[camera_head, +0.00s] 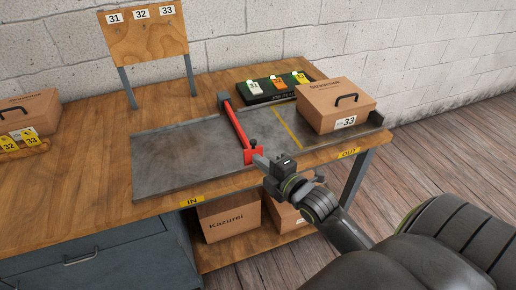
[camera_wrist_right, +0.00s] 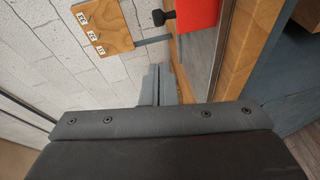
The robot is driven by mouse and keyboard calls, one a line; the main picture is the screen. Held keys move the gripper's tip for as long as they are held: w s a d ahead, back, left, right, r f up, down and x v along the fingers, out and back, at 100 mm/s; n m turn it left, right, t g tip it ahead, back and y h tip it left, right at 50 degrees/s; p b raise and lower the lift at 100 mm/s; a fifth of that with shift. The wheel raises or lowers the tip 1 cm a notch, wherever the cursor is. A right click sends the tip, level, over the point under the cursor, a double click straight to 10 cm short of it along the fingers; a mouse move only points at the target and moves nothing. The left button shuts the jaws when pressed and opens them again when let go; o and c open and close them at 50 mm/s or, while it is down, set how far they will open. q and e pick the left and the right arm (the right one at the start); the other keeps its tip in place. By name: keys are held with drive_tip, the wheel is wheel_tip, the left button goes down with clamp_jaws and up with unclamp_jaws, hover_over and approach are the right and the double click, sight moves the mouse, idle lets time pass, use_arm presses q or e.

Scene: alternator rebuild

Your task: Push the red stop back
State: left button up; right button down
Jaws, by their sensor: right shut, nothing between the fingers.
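The red stop (camera_head: 238,128) is a long red bar lying across the grey metal tray (camera_head: 168,155), from a dark block at the back to a red plate with a black knob at the front edge. The red plate also shows in the right wrist view (camera_wrist_right: 198,14) at the top. My right gripper (camera_head: 258,160) is shut and empty, with its tips at or just beside the red plate's right side; I cannot tell whether they touch. In the right wrist view its fingers (camera_wrist_right: 158,85) are together. My left gripper is in neither view.
A cardboard box (camera_head: 335,105) marked 33 stands on the tray's right end, beyond a yellow line. A black holder (camera_head: 275,90) with several tags is behind the tray. A number board (camera_head: 143,32) stands at the back left. More boxes (camera_head: 228,218) sit on the shelf below.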

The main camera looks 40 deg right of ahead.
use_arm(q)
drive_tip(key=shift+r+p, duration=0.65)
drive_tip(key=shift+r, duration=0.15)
use_arm(e)
drive_tip(key=w, duration=0.1)
drive_tip(key=w+d, duration=0.1)
drive_tip(key=w, duration=0.1)
drive_tip(key=w+d+f, duration=0.1)
drive_tip(key=w, duration=0.1)
drive_tip(key=shift+d, duration=0.2)
